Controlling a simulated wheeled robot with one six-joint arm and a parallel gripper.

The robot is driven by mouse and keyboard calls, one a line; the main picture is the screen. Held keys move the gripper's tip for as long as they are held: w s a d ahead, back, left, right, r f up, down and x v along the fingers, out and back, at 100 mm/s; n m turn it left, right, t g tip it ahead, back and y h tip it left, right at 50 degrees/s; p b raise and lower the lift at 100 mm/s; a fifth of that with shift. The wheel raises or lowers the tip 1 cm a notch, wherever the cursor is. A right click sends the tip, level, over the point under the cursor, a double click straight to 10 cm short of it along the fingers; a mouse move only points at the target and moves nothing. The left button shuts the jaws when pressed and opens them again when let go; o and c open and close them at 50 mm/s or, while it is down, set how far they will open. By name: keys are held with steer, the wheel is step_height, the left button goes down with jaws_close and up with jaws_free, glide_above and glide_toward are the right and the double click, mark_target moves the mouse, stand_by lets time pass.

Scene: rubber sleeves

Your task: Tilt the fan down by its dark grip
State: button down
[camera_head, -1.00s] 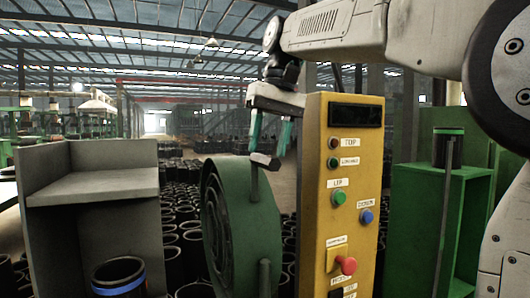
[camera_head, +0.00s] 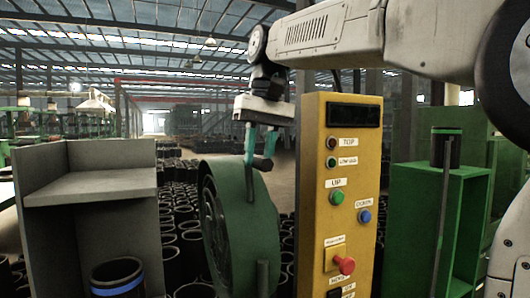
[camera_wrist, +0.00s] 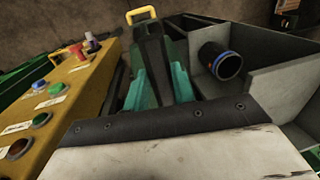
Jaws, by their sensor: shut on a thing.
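The round green fan (camera_head: 258,215) stands at the middle of the head view, left of the yellow control panel. Its dark grip (camera_head: 264,163) sits on a thin stalk at the top of the fan. My gripper (camera_head: 260,157) reaches down from above, and its teal fingers are shut on the dark grip, one on each side. In the wrist view the teal fingers of my gripper (camera_wrist: 158,98) flank a dark shape; the grip cannot be told apart clearly there.
The yellow control panel (camera_head: 313,220) with buttons stands close right of the fan. A grey shelf unit (camera_head: 95,185) is at left, with a blue-banded black sleeve (camera_head: 118,280) in front. A green stand (camera_head: 470,200) is at right. Many black sleeves cover the floor behind.

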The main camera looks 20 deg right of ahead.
steer(key=a+f, duration=0.2)
steer(key=a, duration=0.7)
steer(key=shift+f+h, duration=0.15)
steer(key=shift+h, duration=0.15)
steer(key=c, duration=1.5)
jaws_free()
steer(key=shift+a, duration=0.1)
steer(key=o, duration=0.3)
steer(key=shift+a+f, duration=0.15)
steer(key=shift+a, duration=0.45)
steer(key=shift+o, duration=0.2)
steer(key=shift+d, duration=0.35)
steer(key=shift+d+r, duration=0.15)
steer(key=shift+r, duration=0.05)
step_height(320, 180, up, 8)
steer(key=shift+d+f, duration=0.15)
steer(key=shift+d, duration=0.15)
